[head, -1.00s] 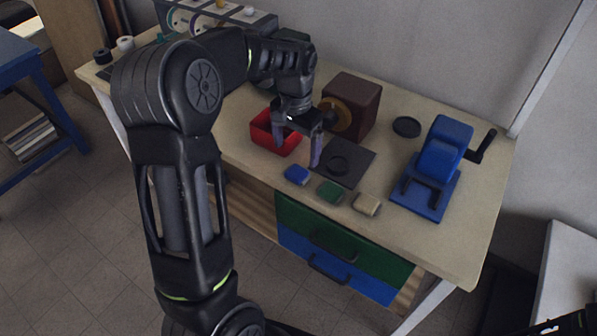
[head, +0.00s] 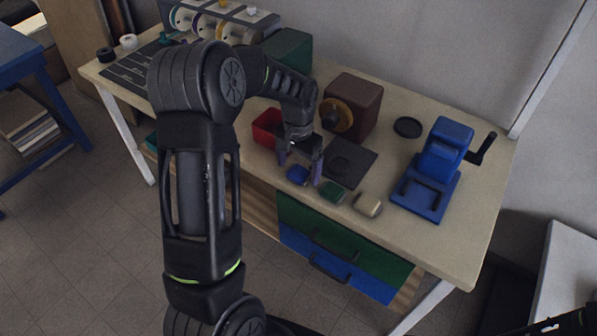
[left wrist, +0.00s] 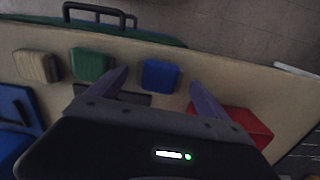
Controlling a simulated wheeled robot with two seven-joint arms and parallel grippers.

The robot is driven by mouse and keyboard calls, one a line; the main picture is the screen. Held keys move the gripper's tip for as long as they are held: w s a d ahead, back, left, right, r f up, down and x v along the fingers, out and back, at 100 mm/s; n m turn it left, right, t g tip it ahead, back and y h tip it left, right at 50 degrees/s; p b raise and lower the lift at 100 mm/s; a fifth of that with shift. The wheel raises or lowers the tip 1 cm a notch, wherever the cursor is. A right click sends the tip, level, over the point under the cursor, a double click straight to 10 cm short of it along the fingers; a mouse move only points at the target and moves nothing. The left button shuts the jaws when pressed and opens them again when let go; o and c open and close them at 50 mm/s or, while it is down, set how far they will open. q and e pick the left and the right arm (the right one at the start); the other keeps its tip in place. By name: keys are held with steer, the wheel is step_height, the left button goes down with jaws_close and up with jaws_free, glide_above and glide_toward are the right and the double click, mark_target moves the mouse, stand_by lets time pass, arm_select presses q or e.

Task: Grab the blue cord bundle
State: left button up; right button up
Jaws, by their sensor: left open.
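The blue cord bundle (head: 297,175) is a small rounded blue block on the bench near its front edge. It also shows in the left wrist view (left wrist: 160,75), between the fingertips in the picture. My left gripper (head: 300,172) is open and points down at the bundle, with one finger on either side of it in the head view. It also shows in the left wrist view (left wrist: 160,82). I cannot tell whether the fingers touch the bundle. At the right edge of the head view a dark part shows; my right gripper cannot be made out.
A green bundle (head: 332,192) and a beige bundle (head: 367,205) lie to the right. A red bin (head: 266,127) stands behind left. A dark mat (head: 360,158), a brown box (head: 352,100) and a blue device (head: 433,165) are on the bench (head: 470,230).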

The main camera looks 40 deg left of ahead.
mark_target(299, 172)
arm_select(q)
steer(key=shift+f, duration=0.3)
stand_by(0.4)
steer(key=c, duration=1.4)
steer(key=shift+c, duration=0.2)
step_height(299, 172, up, 10)
steer(key=b, duration=0.1)
